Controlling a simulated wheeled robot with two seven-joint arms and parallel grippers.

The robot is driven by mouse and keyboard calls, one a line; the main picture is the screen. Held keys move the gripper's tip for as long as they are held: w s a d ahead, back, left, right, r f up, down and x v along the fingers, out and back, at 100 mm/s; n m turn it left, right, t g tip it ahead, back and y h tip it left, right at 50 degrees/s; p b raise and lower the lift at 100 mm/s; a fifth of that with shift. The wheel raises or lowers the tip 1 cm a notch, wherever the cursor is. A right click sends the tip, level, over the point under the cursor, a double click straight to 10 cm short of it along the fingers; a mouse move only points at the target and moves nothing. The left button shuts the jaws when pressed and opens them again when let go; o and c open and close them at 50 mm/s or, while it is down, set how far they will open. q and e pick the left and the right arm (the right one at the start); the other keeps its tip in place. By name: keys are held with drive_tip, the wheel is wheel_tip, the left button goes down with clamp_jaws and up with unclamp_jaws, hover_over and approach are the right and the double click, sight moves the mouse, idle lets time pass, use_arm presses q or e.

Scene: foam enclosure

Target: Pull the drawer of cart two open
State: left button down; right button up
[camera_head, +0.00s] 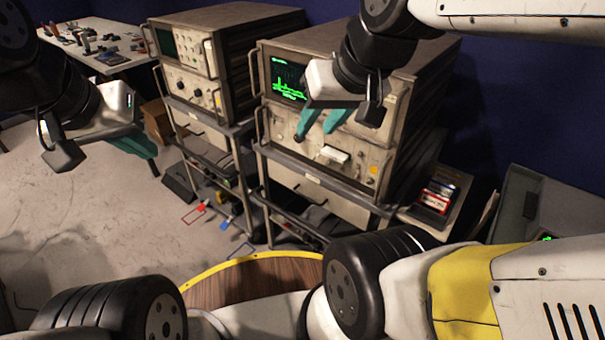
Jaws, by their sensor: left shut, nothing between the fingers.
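Two carts stand side by side, each carrying a bench instrument. The right cart (262,188) has a drawer (338,203) under its top shelf, and the left cart has a similar drawer (205,133). Both drawers look shut. I cannot read the small labels to tell which is cart two. My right gripper (320,122) has its teal fingers apart and empty, in front of the right instrument's face, above that cart's drawer. My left gripper (137,147) is shut and empty at the left, left of the left cart. Its fingers are partly hidden by the gripper body.
The right instrument (395,85) has a lit green screen, the left instrument (215,40) a dark one. A table with small parts (95,35) stands at the back left. Red boxes (436,195) lie right of the right cart. Open floor (110,220) lies at the left.

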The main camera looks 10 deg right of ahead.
drive_tip(key=w+d+f+n+g+h, duration=0.15)
drive_tip(key=w+f, duration=0.25)
drive_tip(key=w, duration=0.5)
drive_tip(key=n+g+h, duration=0.3)
drive_tip(key=n, duration=0.3)
hover_over(304, 192)
drive_tip(key=s+a, duration=0.1)
drive_tip(key=s, duration=0.4)
wheel_tip(304, 192, down, 37)
drive_tip(key=shift+a+f+m+y, duration=0.1)
drive_tip(key=shift+a+m+y, duration=0.1)
drive_tip(key=shift+m+y, duration=0.05)
drive_tip(key=shift+c, duration=0.2)
clamp_jaws()
